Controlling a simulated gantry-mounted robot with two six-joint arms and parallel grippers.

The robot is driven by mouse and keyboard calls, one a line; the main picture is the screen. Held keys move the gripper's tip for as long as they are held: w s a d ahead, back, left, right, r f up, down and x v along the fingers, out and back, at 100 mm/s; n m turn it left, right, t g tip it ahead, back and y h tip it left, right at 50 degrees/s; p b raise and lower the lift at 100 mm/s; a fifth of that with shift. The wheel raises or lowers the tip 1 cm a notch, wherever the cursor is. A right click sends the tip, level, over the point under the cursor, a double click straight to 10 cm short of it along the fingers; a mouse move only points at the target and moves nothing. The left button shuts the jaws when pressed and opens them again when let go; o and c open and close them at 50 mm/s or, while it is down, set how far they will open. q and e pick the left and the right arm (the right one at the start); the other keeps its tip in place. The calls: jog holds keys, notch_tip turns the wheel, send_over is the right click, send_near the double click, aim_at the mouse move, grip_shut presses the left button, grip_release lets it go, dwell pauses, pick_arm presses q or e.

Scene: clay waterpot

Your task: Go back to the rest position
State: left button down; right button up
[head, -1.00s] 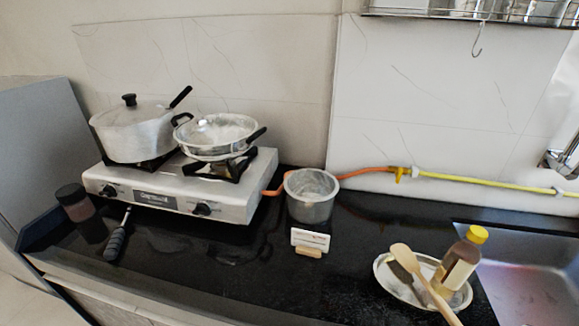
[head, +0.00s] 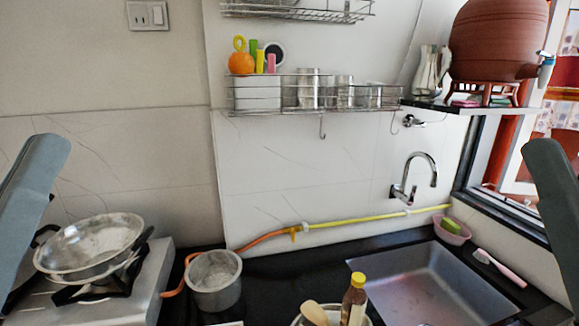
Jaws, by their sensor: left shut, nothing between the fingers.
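The brown clay waterpot (head: 497,42) stands on a brown stand (head: 487,92) on a small shelf (head: 470,106) at the upper right. A tap (head: 546,68) is on its right side. My left arm shows at the left edge as a grey upright shape, with my left gripper (head: 40,160) shut and empty, touching no object. Its separate fingers are hard to make out. A grey part of my right arm (head: 556,205) rises at the right edge; no right gripper fingers show. A glass jug (head: 427,72) stands left of the waterpot.
A pan (head: 90,245) sits on the stove (head: 150,290) at lower left. A metal pot (head: 214,280), a bottle (head: 355,298) and a wooden spoon (head: 315,313) are on the counter. The sink (head: 425,285) is at right under a wall tap (head: 403,190). A rack (head: 240,95) hangs above.

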pick_arm(q)
notch_tip(320, 180, up, 38)
jog(key=a+y+p, duration=0.2)
jog(key=y+p, duration=0.2)
jog(key=p, duration=3.4)
jog(key=shift+a+t, duration=0.3)
jog(key=shift+t, duration=0.1)
jog(key=shift+f, duration=0.15)
